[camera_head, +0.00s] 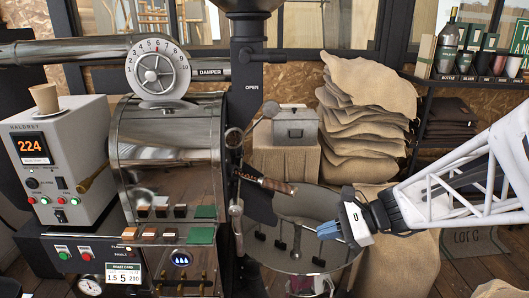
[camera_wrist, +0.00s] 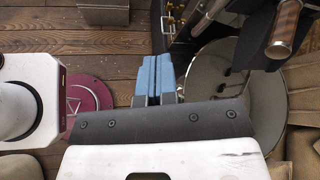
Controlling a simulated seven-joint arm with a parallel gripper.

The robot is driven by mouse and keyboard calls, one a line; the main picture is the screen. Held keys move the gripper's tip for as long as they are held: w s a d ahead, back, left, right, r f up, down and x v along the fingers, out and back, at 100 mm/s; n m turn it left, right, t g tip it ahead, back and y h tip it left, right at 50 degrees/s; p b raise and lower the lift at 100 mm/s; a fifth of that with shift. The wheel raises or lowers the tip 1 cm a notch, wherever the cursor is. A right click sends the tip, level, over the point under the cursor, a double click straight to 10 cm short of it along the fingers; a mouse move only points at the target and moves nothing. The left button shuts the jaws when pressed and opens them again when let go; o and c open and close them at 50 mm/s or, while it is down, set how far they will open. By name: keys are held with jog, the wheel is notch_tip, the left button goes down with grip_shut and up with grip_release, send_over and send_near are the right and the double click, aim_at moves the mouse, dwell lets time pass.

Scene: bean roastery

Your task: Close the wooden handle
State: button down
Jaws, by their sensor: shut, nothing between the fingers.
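The wooden handle (camera_head: 265,182) is a dark brown grip on a metal lever at the front of the roaster drum. It sticks out to the right, sloping slightly down, above the round cooling tray (camera_head: 353,272). It also shows at the top right of the wrist view (camera_wrist: 285,28). My gripper (camera_head: 331,230) is over the cooling tray, to the right of and lower in the picture than the handle, apart from it. Its blue fingers (camera_wrist: 150,72) are together with nothing between them.
The steel roaster drum (camera_head: 165,150) and a black column (camera_head: 247,110) stand left of the handle. A grey metal box (camera_head: 295,127) and stacked burlap sacks (camera_head: 365,125) are behind. A maroon round plate (camera_wrist: 88,93) lies on the wooden floor.

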jog(key=w+d+f+m+t+y, duration=0.2)
jog(key=w+d+m+t+y, duration=0.1)
jog(key=w+d+m+t, duration=0.4)
jog(key=w+d+m, duration=0.2)
jog(key=w, duration=0.1)
jog(key=shift+w+d+f+t, duration=0.15)
jog(key=shift+w+t, duration=0.1)
jog(key=shift+t, duration=0.15)
send_near(265, 180)
jog(key=shift+s+d+f, duration=0.15)
jog(key=shift+d+f, duration=0.15)
jog(key=shift+d, duration=0.35)
jog(key=shift+s+d+f, duration=0.2)
jog(key=shift+d+f, duration=0.05)
jog(key=shift+d, duration=0.4)
jog(key=shift+a, duration=0.1)
jog(key=x, duration=1.1)
jog(key=shift+r, duration=0.1)
jog(key=shift+a, duration=0.1)
jog(key=shift+a+r, duration=0.1)
jog(key=shift+r, duration=0.05)
